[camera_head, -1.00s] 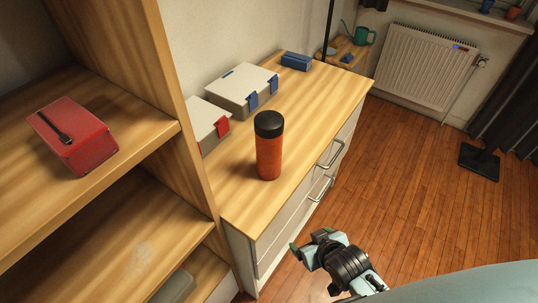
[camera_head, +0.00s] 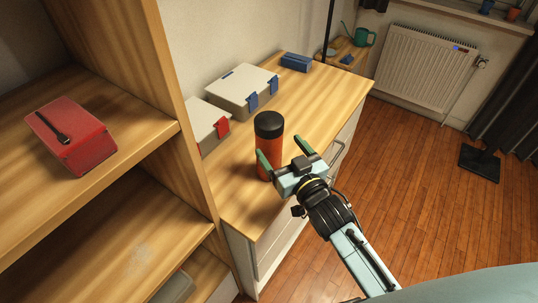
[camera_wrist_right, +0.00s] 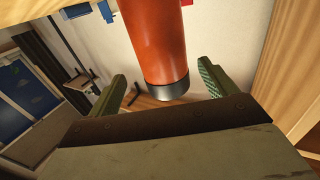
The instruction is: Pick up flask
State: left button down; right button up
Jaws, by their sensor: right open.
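The flask (camera_head: 269,145), orange-red with a black cap, stands upright on the wooden top of the drawer cabinet (camera_head: 312,95). My right gripper (camera_head: 280,150) is open and close to the flask on its right, near side; one finger overlaps the flask's lower body in the head view. In the right wrist view the flask (camera_wrist_right: 155,40) appears upside down, its cap end in line with the gap between the two spread fingers (camera_wrist_right: 163,85). I cannot tell how deep it sits between them, and no grip on it shows. My left gripper is not in view.
Grey cases stand behind the flask, one with red latches (camera_head: 206,126) and one with blue latches (camera_head: 243,90). A blue box (camera_head: 296,62) lies farther back. A tall wooden shelf (camera_head: 190,165) holding a red case (camera_head: 72,135) rises at left.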

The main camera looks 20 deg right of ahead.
jog(key=shift+w+a+r, duration=0.1)
jog(key=shift+w+a, duration=0.2)
jog(key=shift+w, duration=1)
jog(key=shift+w+a, duration=0.3)
jog(key=shift+w, duration=0.95)
jog(key=shift+w+a+r, duration=0.1)
jog(key=shift+w+a, duration=0.2)
jog(key=shift+w, duration=1)
jog(key=c, duration=1.6)
